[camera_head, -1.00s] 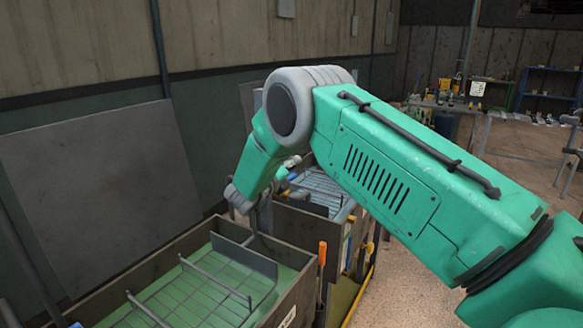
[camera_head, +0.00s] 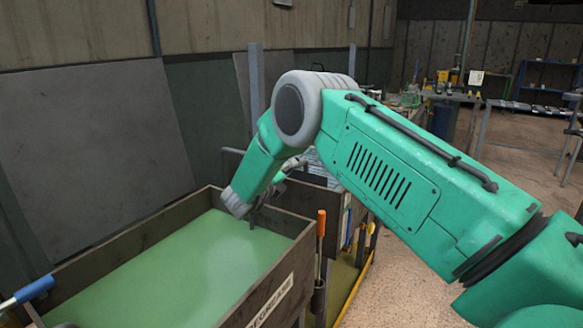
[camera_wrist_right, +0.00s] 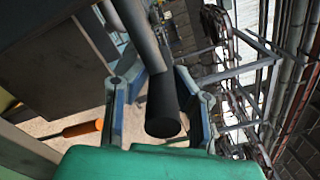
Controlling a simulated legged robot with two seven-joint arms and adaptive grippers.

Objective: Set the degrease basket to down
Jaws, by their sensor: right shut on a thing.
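The degrease tank (camera_head: 270,305) is a dark open box with lettering on its front, full of smooth green liquid (camera_head: 165,260). No basket mesh shows above the liquid; the degrease basket is hidden. My right gripper (camera_head: 256,212) is low over the tank's far right part, with its fingers partly hidden by my arm. In the right wrist view, my right gripper (camera_wrist_right: 162,108) has its fingers on both sides of a dark round handle (camera_wrist_right: 163,118) and is shut on it. Where the handle joins the basket cannot be seen. My left gripper is not in view.
An orange-handled tool (camera_head: 321,222) hangs at the tank's right corner. A blue-handled rod (camera_head: 35,288) is at the lower left. A second tank (camera_head: 330,190) stands behind, mostly behind my arm. A cluttered bench (camera_head: 450,96) stands farther back; the floor (camera_head: 395,275) at right is clear.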

